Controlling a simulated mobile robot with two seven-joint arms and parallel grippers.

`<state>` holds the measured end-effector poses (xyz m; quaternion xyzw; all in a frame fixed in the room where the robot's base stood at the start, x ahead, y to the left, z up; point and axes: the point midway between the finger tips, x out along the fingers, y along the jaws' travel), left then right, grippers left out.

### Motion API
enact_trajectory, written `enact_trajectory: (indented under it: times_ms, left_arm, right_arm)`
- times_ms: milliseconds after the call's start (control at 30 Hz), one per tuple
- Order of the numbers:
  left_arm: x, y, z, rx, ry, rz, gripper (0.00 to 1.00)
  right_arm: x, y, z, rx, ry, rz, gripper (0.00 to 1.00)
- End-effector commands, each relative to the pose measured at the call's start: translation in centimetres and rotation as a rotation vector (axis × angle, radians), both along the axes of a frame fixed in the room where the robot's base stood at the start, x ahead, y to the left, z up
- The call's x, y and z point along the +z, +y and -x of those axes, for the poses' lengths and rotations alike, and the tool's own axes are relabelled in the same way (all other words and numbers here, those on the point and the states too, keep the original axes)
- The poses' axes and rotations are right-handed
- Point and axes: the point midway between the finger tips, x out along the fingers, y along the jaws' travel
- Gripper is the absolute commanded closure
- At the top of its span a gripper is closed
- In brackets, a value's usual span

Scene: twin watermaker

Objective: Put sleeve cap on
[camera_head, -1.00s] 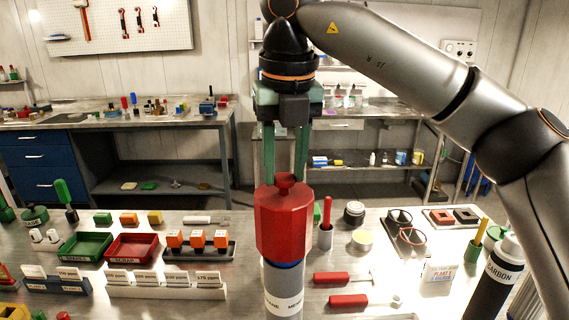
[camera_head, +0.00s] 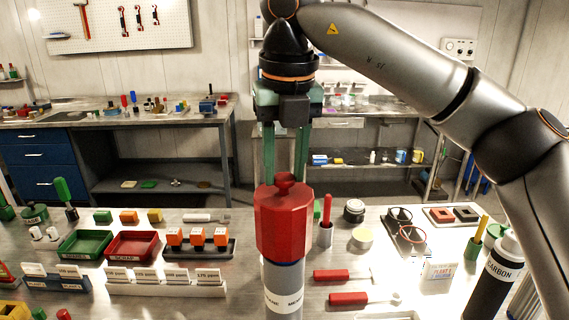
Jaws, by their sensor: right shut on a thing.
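The red sleeve cap (camera_head: 284,226) is an upright, faceted block with a small knob (camera_head: 285,180) on top. It sits at the top of the grey membrane sleeve (camera_head: 284,285), which stands upright with a white label. Whether the cap is fully seated cannot be told. My right gripper (camera_head: 286,174) comes from above, its two long green fingers shut on the cap's knob. My left gripper is not in view.
A green tray (camera_head: 60,252) and a red tray (camera_head: 108,253) lie to the left, near orange blocks (camera_head: 197,237) on a rack. Red-handled tools (camera_head: 345,275) lie to the right. A black carbon bottle (camera_head: 490,275) stands at the far right under my arm.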

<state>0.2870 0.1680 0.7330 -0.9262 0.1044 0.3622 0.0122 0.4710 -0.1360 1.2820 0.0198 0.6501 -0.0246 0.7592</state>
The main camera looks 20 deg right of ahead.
Motion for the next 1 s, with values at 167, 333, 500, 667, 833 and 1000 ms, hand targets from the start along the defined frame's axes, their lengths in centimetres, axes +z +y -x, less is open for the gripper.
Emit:
enact_trajectory:
  times_ms: [167, 333, 500, 667, 833, 1000]
  left_arm:
    - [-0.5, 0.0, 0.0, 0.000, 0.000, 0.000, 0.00]
    - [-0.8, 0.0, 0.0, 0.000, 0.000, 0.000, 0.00]
    - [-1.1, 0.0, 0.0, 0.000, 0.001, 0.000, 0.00]
    - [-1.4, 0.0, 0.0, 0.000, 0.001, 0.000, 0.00]
    - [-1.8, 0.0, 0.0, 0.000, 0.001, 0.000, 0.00]
    - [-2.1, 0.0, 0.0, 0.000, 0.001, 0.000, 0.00]
  right_arm:
    - [-0.6, 0.0, 0.0, 0.000, 0.000, 0.000, 1.00]
    - [-1.0, 0.0, 0.0, 0.000, -0.001, -0.001, 1.00]
    - [-1.4, 0.0, 0.0, 0.000, -0.001, 0.000, 1.00]
    - [-1.8, 0.0, 0.0, 0.000, -0.001, 0.000, 1.00]
    - [-2.3, 0.0, 0.0, 0.000, 0.000, 0.000, 1.00]
    - [-2.7, 0.0, 0.0, 0.000, 0.000, 0.000, 1.00]
